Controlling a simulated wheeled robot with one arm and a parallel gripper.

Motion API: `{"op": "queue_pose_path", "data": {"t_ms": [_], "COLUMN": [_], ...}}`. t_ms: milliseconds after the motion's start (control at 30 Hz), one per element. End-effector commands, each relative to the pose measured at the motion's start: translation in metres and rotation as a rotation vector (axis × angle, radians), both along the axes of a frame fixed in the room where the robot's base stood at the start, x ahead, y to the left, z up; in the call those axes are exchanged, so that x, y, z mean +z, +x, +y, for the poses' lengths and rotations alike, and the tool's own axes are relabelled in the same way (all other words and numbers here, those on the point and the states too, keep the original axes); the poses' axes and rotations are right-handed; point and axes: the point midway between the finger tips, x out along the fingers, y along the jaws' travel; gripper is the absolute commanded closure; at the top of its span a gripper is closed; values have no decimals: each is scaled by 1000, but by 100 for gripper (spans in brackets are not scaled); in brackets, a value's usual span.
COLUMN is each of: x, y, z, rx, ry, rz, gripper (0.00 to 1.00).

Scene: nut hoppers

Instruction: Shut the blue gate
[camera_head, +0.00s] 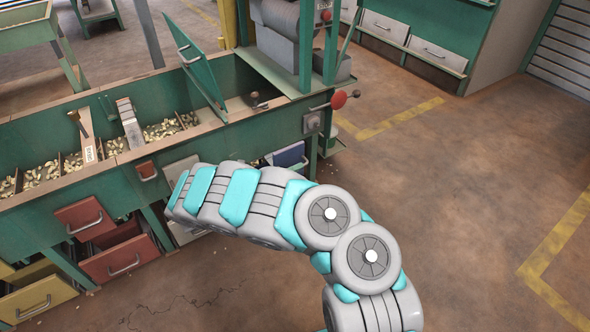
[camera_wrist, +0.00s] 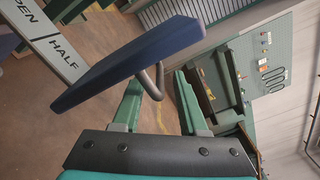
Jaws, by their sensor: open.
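The blue gate is a flat navy panel (camera_wrist: 135,58) that fills the upper middle of the wrist view and lies tilted. In the head view the blue gate (camera_head: 290,153) shows as a small panel at the right end of the green hopper bench, just behind my arm. In the head view my gripper is hidden by my arm.
A pale scale strip (camera_wrist: 45,40) marked "HALF" runs beside the gate. The green bench (camera_head: 230,130) holds nuts in bins. A red-ended lever (camera_head: 338,99) sticks out above the gate. Red drawers (camera_head: 84,218) are at left. The floor (camera_head: 430,170) at right is clear.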

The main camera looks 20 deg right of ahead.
Motion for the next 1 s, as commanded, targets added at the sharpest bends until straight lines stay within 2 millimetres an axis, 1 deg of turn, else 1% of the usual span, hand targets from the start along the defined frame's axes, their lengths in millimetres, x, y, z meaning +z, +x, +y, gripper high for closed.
{"op": "queue_pose_path", "data": {"t_ms": [33,133,400,767,800,1000], "x": [0,0,0,0,0,2], "y": [1,3,3,3,3,3], "z": [-4,-8,-9,-9,-9,-10], "rx": [0,1,2,1,1,1], "ry": [0,0,1,-1,0,-2], "rz": [0,0,0,0,-1,-2], "gripper": [58,58,58,98,100,100]}}
